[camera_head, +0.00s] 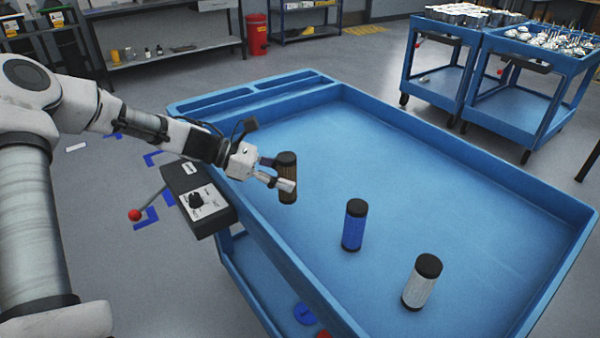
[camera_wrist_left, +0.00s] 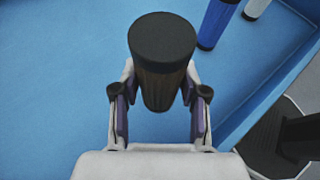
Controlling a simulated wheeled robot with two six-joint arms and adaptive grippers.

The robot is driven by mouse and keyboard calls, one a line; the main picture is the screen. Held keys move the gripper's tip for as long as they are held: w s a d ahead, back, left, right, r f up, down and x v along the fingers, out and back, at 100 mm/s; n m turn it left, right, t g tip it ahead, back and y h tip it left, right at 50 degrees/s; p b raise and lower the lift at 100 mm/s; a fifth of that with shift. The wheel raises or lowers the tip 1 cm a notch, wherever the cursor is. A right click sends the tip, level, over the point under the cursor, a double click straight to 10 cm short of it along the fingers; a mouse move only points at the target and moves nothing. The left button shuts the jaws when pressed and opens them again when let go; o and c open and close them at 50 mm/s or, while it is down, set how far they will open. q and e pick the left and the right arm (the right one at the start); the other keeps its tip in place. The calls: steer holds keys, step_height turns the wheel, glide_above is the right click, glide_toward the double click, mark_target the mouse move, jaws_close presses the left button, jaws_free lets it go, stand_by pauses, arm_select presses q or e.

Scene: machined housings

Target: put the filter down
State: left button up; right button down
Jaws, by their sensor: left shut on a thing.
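My left gripper (camera_head: 279,174) is shut on a dark brown filter (camera_head: 287,161) with a black cap, near the left part of the blue cart's tray (camera_head: 400,150). The filter is held roughly upright. In the left wrist view the filter (camera_wrist_left: 162,55) stands between the two fingers of the gripper (camera_wrist_left: 160,100), its black cap towards the camera. I cannot tell whether its lower end touches the tray floor. A blue filter (camera_head: 355,226) and a white filter (camera_head: 422,283) stand upright in the tray, to the right and nearer. My right gripper is not in view.
The tray has a raised rim, with narrow compartments (camera_head: 250,95) at its far left end. A control box (camera_head: 197,200) with a red-knobbed lever hangs on its left side. The middle and far right of the tray are clear. Two loaded blue carts (camera_head: 530,80) stand behind.

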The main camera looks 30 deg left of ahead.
arm_select(q)
steer(key=shift+w+a+f+b, duration=0.1)
steer(key=shift+w+a+f, duration=0.65)
steer(key=shift+w, duration=0.55)
steer(key=shift+w+a+f+b, duration=0.15)
steer(key=shift+w+a+f, duration=0.65)
steer(key=shift+w, duration=0.45)
steer(key=shift+w+a+f+b, duration=0.1)
steer(key=shift+w+a+f, duration=0.45)
steer(key=shift+w+a, duration=0.55)
steer(key=shift+w+d, duration=0.2)
steer(key=shift+d, duration=0.05)
steer(key=o, duration=0.8)
steer(key=shift+f, duration=0.15)
steer(key=shift+c, duration=0.2)
steer(key=o, duration=0.4)
steer(key=shift+r, duration=0.25)
steer(key=p+v, duration=0.1)
steer(key=v, duration=1.1)
steer(key=shift+p, duration=0.35)
